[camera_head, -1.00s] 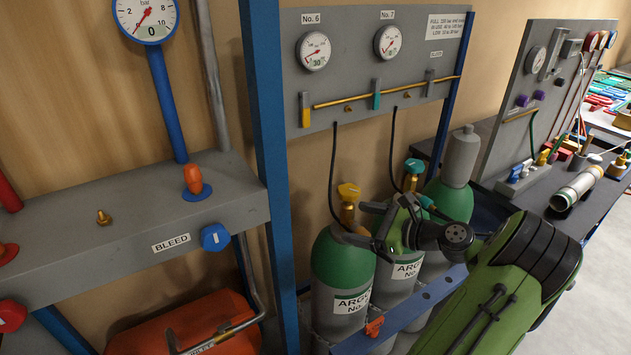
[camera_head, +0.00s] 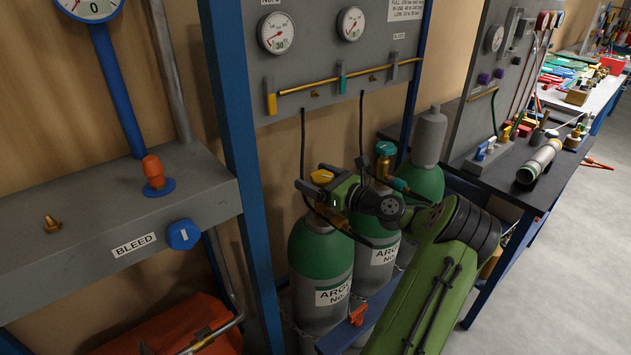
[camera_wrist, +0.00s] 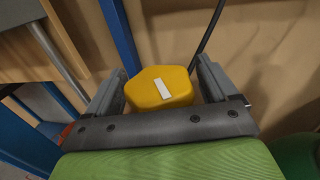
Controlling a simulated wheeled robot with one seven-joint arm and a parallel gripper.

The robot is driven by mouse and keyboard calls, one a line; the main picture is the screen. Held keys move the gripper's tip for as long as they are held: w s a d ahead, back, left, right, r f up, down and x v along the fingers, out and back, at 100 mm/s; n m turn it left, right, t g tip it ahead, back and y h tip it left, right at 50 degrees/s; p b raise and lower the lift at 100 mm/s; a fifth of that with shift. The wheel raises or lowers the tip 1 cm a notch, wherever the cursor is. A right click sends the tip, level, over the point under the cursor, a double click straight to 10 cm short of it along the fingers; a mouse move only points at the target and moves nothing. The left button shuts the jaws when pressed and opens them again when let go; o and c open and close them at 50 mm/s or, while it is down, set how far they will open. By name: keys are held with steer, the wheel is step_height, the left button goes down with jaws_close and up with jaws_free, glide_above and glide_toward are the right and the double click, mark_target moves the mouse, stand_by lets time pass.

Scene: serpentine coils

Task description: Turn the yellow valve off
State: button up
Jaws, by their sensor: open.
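The yellow valve (camera_head: 322,177) is a faceted knob on top of the left green-and-grey argon cylinder (camera_head: 320,255). In the wrist view the yellow valve (camera_wrist: 160,88) has a white bar mark on its top, tilted off straight. My gripper (camera_head: 318,188) is at the height of the knob, reaching in from the right. In the wrist view my gripper (camera_wrist: 160,78) is open, with one finger on each side of the knob. The left finger looks very close to it; contact is unclear. The valve's neck is mostly hidden.
A second cylinder (camera_head: 378,255) with a teal valve (camera_head: 386,148) stands close at the right, behind my arm. A dark hose (camera_head: 303,150) hangs down behind the yellow valve. A blue post (camera_head: 240,150) rises to the left. The gauge panel (camera_head: 330,70) is behind.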

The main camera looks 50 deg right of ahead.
steer(key=shift+w, duration=0.2)
steer(key=c, duration=1)
steer(key=shift+o, duration=0.2)
steer(key=shift+r+h+p, duration=0.1)
steer(key=shift+h+p, duration=0.2)
steer(key=m+h+p, duration=0.2)
steer(key=h+p, duration=0.1)
steer(key=shift+d+m+g+h, duration=0.2)
steer(key=shift+m+g+h, duration=0.1)
steer(key=shift+m, duration=0.1)
steer(key=m+h+p, duration=0.1)
steer(key=h, duration=0.1)
steer(key=m+g+h+p, duration=0.1)
steer(key=shift+s+d+m+g+h, duration=0.1)
steer(key=shift+d+m+g+h, duration=0.05)
steer(key=shift+m+g+h, duration=0.2)
steer(key=m+g+h, duration=0.1)
steer(key=m+g+h+p, duration=0.1)
steer(key=h, duration=0.1)
steer(key=m+g+h, duration=0.2)
steer(key=shift+s+d+h+p, duration=0.2)
steer(key=shift+d+h+p, duration=0.1)
steer(key=shift+p, duration=0.1)
steer(key=shift+s+d+m+g+h+p, duration=0.15)
steer(key=shift+m+g+h+p, duration=0.25)
steer(key=shift+m+g+h, duration=0.5)
steer(key=shift+s+d+m+g+h+p, duration=0.15)
steer(key=shift+m+g+h+p, duration=0.25)
steer(key=shift+m+g, duration=0.8)
steer(key=shift+g, duration=0.55)
